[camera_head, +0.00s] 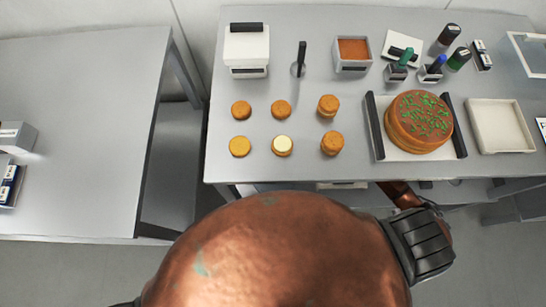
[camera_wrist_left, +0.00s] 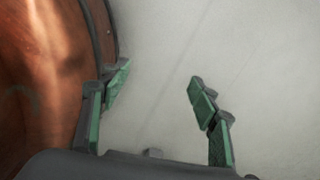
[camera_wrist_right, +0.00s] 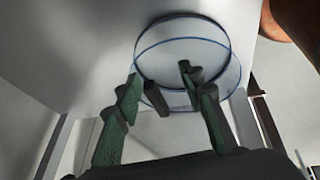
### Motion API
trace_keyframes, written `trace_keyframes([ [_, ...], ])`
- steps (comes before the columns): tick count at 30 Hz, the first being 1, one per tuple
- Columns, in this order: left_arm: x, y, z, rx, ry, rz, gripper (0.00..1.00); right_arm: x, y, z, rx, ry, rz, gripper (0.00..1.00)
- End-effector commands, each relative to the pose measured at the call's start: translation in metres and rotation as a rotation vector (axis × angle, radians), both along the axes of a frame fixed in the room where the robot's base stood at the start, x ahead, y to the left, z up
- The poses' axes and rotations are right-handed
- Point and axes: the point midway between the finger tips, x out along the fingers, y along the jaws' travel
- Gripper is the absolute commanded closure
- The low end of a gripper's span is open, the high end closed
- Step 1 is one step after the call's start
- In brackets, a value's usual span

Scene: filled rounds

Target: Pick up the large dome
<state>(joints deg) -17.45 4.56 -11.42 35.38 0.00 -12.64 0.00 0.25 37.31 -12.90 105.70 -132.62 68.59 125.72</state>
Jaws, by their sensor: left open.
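A clear round cover with blue rims (camera_wrist_right: 190,43), which looks like the large dome, shows in the right wrist view just beyond my right gripper (camera_wrist_right: 159,76). The right fingers stand apart in front of it, with a small dark piece (camera_wrist_right: 157,100) between them. I cannot tell whether they touch or hold it. The dome is not visible in the head view, where only part of my right arm shows below the table edge. My left gripper (camera_wrist_left: 158,80) is open and empty over the pale floor in the left wrist view.
On the grey table (camera_head: 240,170) are a sprinkled cake (camera_head: 418,118) on a board with dark handles, a white tray (camera_head: 499,127), several small round cakes (camera_head: 281,108), a spatula (camera_head: 300,58), a brown-filled container (camera_head: 353,52) and bottles. Another table (camera_head: 80,100) stands left, across a gap.

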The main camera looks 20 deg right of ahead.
Motion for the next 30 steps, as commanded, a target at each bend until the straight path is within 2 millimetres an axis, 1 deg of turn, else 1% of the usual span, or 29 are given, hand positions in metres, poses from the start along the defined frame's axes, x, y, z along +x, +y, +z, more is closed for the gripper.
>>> trace_keyframes([
  [1,-0.005,0.0,-0.004,0.001,0.007,0.0,0.44,0.008,0.01,-0.002,0.003,-0.001,0.001,0.64],
  [6,-0.008,0.0,-0.009,0.001,0.013,0.0,0.44,0.025,0.032,-0.002,0.002,0.0,0.002,0.64],
  [14,0.0,0.0,-0.013,-0.001,0.003,-0.002,0.44,0.038,0.048,-0.001,0.003,0.0,0.004,0.64],
  [20,-0.001,-0.001,-0.022,-0.001,0.005,-0.003,0.44,0.058,0.074,-0.002,0.004,-0.001,0.006,0.64],
  [21,-0.004,-0.001,-0.026,-0.001,0.01,-0.003,0.44,0.058,0.075,-0.012,0.002,0.005,0.003,0.64],
  [24,-0.009,0.001,-0.033,0.0,0.02,-0.004,0.44,0.061,0.078,-0.025,0.002,0.003,0.004,0.64],
  [27,-0.008,0.001,-0.034,0.001,0.025,-0.001,0.44,0.063,0.081,-0.029,0.002,0.003,0.004,0.64],
  [30,-0.002,0.0,-0.033,0.0,0.019,-0.001,0.44,0.063,0.081,-0.029,0.002,0.001,0.004,0.64],
])
